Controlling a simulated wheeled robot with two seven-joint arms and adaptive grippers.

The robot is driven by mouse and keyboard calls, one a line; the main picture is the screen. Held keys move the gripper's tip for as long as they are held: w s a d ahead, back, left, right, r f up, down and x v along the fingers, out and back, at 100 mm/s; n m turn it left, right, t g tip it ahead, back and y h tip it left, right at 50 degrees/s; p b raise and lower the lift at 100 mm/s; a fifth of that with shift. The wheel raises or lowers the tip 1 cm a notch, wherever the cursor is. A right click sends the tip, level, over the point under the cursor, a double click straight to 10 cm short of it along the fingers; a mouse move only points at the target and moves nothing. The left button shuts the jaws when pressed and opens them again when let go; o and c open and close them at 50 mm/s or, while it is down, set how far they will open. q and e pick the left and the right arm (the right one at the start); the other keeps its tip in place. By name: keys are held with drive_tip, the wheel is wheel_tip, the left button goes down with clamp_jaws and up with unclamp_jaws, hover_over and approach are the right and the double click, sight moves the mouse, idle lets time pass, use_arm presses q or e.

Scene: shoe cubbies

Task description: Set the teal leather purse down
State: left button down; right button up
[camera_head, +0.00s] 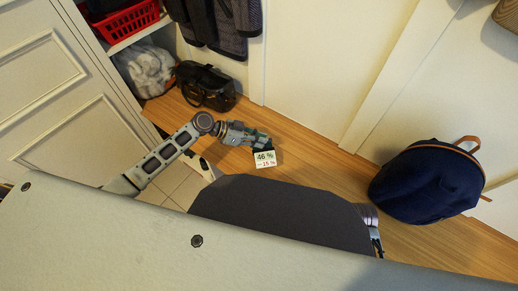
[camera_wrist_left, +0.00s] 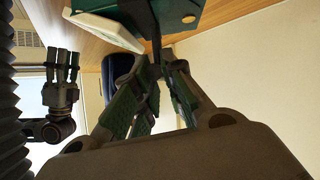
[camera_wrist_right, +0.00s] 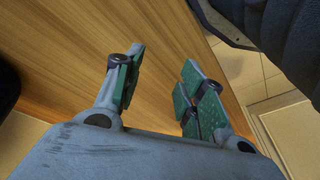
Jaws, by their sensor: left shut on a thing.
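The teal purse (camera_wrist_left: 188,14) shows in the left wrist view at the top, just beyond my left gripper's fingertips. My left gripper (camera_wrist_left: 156,62) is shut on a narrow part of it. In the head view my left gripper (camera_head: 262,141) is over the wooden surface, and the purse is mostly hidden by the fingers there. I cannot tell whether the purse touches the surface. My right gripper (camera_wrist_right: 162,58) is open and empty, with bare wood beyond its fingers. It also shows at the left of the left wrist view (camera_wrist_left: 62,72).
A white display (camera_head: 265,159) reading 46 % is right beside my left gripper. A black handbag (camera_head: 206,88) stands behind it. A navy backpack (camera_head: 428,182) is at the right. A red basket (camera_head: 124,18) sits on a shelf. Bare wood (camera_head: 325,165) lies between display and backpack.

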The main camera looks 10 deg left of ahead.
sight(264, 150)
use_arm(q)
drive_tip(key=shift+f, duration=0.5)
use_arm(e)
drive_tip(key=shift+w+r, duration=0.1)
drive_tip(key=shift+r, duration=0.05)
use_arm(q)
drive_tip(key=shift+f, duration=0.2)
use_arm(e)
drive_tip(key=shift+a+r, duration=0.1)
drive_tip(key=shift+r, duration=0.3)
drive_tip(key=shift+f, duration=0.15)
use_arm(q)
drive_tip(key=shift+f, duration=0.55)
use_arm(e)
drive_tip(key=shift+f, duration=0.15)
use_arm(q)
drive_tip(key=shift+f+b, duration=0.5)
drive_tip(key=shift+f, duration=0.4)
use_arm(e)
drive_tip(key=shift+r, duration=0.4)
use_arm(q)
drive_tip(key=shift+f, duration=0.45)
use_arm(e)
drive_tip(key=shift+a+r+t, duration=0.1)
drive_tip(key=shift+r+t, duration=0.2)
drive_tip(key=shift+r, duration=0.2)
drive_tip(key=shift+s+f, duration=0.1)
drive_tip(key=shift+s, duration=0.1)
drive_tip(key=shift+f, duration=0.15)
